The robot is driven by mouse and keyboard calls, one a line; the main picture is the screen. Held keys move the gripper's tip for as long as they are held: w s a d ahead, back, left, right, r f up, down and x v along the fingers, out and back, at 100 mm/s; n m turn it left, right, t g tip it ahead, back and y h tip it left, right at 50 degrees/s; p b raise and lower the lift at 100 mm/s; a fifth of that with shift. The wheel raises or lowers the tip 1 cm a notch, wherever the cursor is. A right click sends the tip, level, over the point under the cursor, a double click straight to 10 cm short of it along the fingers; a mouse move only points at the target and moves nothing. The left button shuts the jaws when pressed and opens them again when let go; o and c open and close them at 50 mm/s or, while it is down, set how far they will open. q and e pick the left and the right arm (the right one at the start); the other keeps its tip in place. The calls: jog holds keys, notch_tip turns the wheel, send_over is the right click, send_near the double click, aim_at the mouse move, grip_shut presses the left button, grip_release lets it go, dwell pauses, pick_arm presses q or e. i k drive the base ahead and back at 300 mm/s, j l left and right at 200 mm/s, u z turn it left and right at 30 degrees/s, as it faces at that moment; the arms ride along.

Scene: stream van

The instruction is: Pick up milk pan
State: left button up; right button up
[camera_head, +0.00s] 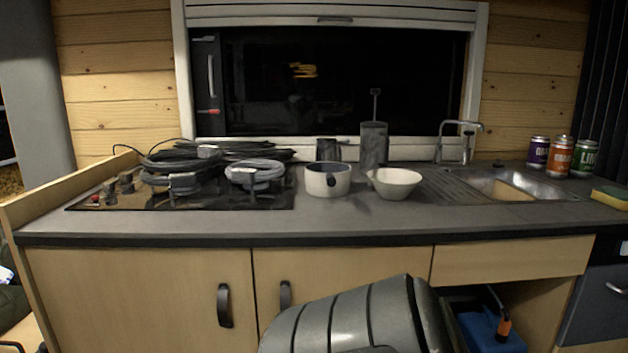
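The milk pan (319,182) is a small white pan with a dark rim. It stands upright on the dark countertop (227,220), just right of the hob.
Coiled cables (181,165) lie on the hob (245,198) at left. A grey French press (373,146) stands behind the bowl. The sink (515,187), tap (459,128) and several cans (560,154) are at right. The counter's front strip is clear.

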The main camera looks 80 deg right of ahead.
aim_at(328, 179)
jog(key=z, duration=2.6)
